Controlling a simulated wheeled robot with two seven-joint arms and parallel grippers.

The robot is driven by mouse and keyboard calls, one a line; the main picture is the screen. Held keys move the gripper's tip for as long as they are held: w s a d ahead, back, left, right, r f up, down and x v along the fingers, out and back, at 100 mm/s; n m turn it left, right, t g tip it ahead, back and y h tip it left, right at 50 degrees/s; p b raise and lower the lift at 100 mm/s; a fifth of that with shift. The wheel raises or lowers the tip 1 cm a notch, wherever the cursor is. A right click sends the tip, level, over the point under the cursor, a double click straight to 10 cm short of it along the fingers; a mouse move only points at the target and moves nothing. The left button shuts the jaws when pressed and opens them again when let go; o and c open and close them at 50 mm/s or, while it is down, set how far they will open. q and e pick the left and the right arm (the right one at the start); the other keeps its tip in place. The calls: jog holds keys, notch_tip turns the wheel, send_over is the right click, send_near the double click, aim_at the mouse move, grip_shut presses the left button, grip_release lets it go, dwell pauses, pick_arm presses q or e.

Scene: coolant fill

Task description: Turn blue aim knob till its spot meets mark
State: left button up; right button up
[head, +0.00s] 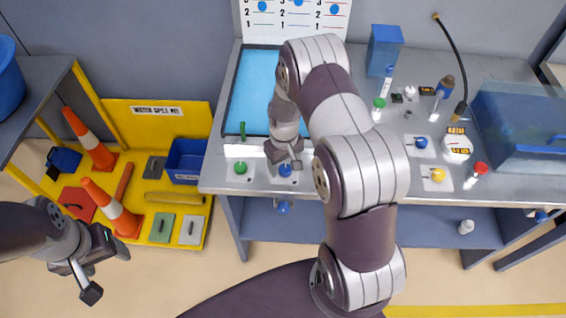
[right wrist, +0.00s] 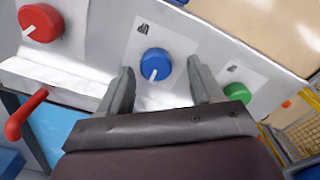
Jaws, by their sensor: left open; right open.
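The blue knob (right wrist: 155,64) sits on a white plate in the right wrist view, with a pale pointer line on its face running toward its lower edge. A small dark printed mark (right wrist: 143,28) is on the plate above it; the line points away from this print. In the head view the blue knob (head: 285,171) is on the bench's front strip, partly covered. My right gripper (right wrist: 160,68) is open, its fingers on either side of the knob; contact cannot be told. My left gripper (head: 106,272) is open and empty over the floor at lower left.
A red knob (right wrist: 41,23) and a green knob (right wrist: 237,92) flank the blue one. A red lever (right wrist: 25,115) stands near the gripper's left. A blue-floored tray (head: 250,85) lies behind.

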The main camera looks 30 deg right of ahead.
jog(key=shift+s+f, duration=0.1)
jog(key=shift+f, duration=0.35)
jog(key=shift+s+d+f, duration=0.1)
jog(key=shift+d+f, duration=0.15)
jog(key=shift+d, duration=0.1)
jog(key=shift+a, duration=0.1)
jog(key=shift+c, duration=0.9)
jog(key=shift+a, duration=0.1)
jog(key=c, duration=0.6)
jog(key=shift+c, duration=1.4)
pick_arm(q)
jog(key=shift+s+d+r, duration=0.15)
jog(key=shift+d+r, duration=0.05)
jog(key=shift+d, duration=0.1)
jog(key=shift+f, duration=0.3)
pick_arm(e)
jog(key=shift+m, duration=2.8)
